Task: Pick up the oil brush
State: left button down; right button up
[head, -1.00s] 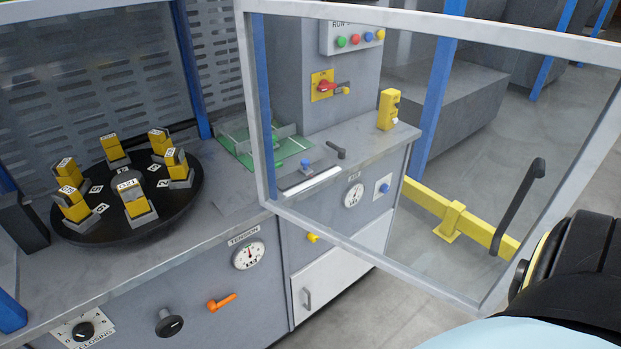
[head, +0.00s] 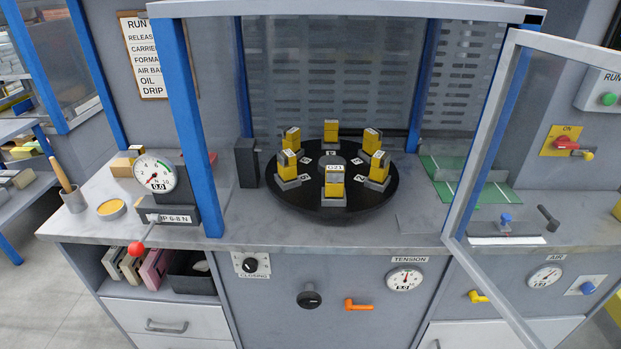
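What looks like the oil brush (head: 65,178) is at the far left of the bench in the head view. Its tan wooden handle stands up, tilted, out of a small grey cup (head: 75,202). Its bristle end is hidden in the cup. Neither of my grippers shows in the head view, so their state cannot be seen.
Right of the cup are a round yellow-topped tin (head: 111,209) and a dial gauge (head: 156,173) with a red-knobbed lever (head: 136,248). A black turntable (head: 333,207) with yellow blocks sits mid-bench. The framed clear door (head: 490,130) stands open at right. A blue post (head: 187,130) rises beside the gauge.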

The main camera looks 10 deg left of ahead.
aim_at(63, 179)
jog(key=u, duration=1.75)
jog(key=k, duration=0.55)
jog(key=u, duration=0.85)
jog(key=i, duration=0.85)
jog(key=u, duration=0.45)
jog(key=i, duration=1.35)
jog(key=z, duration=0.75)
